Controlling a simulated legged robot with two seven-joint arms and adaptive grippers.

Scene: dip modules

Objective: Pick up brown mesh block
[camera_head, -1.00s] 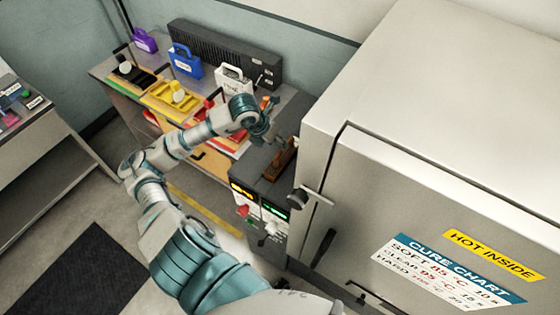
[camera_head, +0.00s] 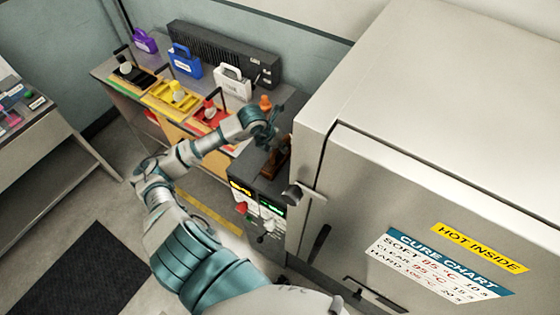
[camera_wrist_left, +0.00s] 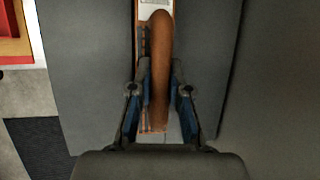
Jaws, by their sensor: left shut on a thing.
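The brown mesh block (camera_head: 272,163) is on the dark top of the control unit beside the large oven, seen small in the head view. In the left wrist view the brown block (camera_wrist_left: 160,70) runs lengthwise between the fingers, with a rounded bar along its top. My left gripper (camera_head: 275,143) reaches over the block from the left. In the wrist view its blue-padded fingers (camera_wrist_left: 160,105) are closed against the block's two sides. Whether the block still touches the surface cannot be told. My right gripper is not in view.
The large oven (camera_head: 430,90) with a door handle stands close on the right. The control unit (camera_head: 258,205) has lit displays and knobs. Behind are an orange bottle (camera_head: 265,103), a white caddy (camera_head: 232,80), a blue caddy (camera_head: 186,61) and red (camera_head: 213,117) and yellow trays (camera_head: 172,96).

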